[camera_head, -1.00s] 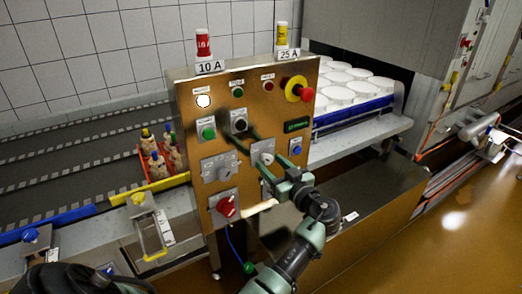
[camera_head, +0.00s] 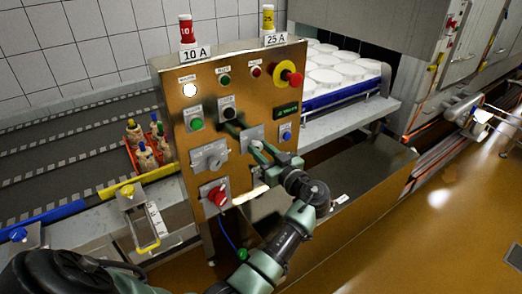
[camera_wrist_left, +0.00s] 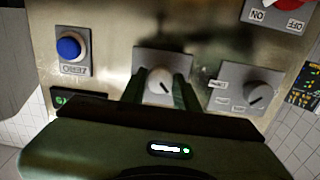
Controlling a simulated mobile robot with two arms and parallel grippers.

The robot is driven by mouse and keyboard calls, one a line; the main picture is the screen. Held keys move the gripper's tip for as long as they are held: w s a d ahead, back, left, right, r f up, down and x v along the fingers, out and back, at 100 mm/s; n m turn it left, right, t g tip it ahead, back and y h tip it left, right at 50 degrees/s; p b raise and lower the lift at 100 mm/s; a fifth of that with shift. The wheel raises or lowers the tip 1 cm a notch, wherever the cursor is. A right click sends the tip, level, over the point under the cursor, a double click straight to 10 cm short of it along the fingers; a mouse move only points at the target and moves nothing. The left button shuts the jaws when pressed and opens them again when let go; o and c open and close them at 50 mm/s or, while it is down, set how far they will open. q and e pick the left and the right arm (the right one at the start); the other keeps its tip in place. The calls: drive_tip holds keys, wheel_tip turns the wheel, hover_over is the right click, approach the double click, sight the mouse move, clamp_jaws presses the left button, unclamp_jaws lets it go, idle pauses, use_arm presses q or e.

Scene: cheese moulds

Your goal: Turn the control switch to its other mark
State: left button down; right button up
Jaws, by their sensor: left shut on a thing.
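The control switch is a light round knob on a grey square plate (camera_head: 251,132), in the middle row of the brass-coloured control panel (camera_head: 240,88). My left gripper (camera_head: 258,150) reaches it from the front and covers most of the knob in the head view. In the left wrist view the knob (camera_wrist_left: 160,80) sits between the two green fingers of my left gripper (camera_wrist_left: 160,90), which are shut on it. A dark pointer line shows on the knob; its marks are hidden or too small to read. My right gripper is not in view.
A similar rotary switch (camera_head: 210,157) sits to the left, a red knob (camera_head: 217,196) below it. A blue button (camera_head: 287,135) is to the right, a red emergency stop (camera_head: 294,79) above. White moulds (camera_head: 335,75) stand behind the panel; a red crate (camera_head: 134,156) stands left.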

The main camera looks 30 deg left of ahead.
use_arm(q)
drive_tip(key=shift+f+m+b, duration=0.1)
drive_tip(key=shift+m+b, duration=0.8)
drive_tip(key=shift+m, duration=0.5)
drive_tip(key=m, duration=0.2)
drive_tip(key=shift+m+b, duration=0.4)
drive_tip(key=shift+a+m, duration=0.1)
drive_tip(key=shift+m, duration=0.8)
drive_tip(key=shift+r+m, duration=0.2)
drive_tip(key=shift+m, duration=0.8)
drive_tip(key=m, duration=0.2)
drive_tip(key=shift+m+p, duration=0.3)
drive_tip(key=shift+p, duration=0.1)
drive_tip(key=m+p, duration=0.2)
drive_tip(key=m, duration=0.3)
drive_tip(key=shift+m, duration=0.3)
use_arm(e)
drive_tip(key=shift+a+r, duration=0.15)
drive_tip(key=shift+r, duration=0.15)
use_arm(q)
drive_tip(key=shift+p, duration=0.3)
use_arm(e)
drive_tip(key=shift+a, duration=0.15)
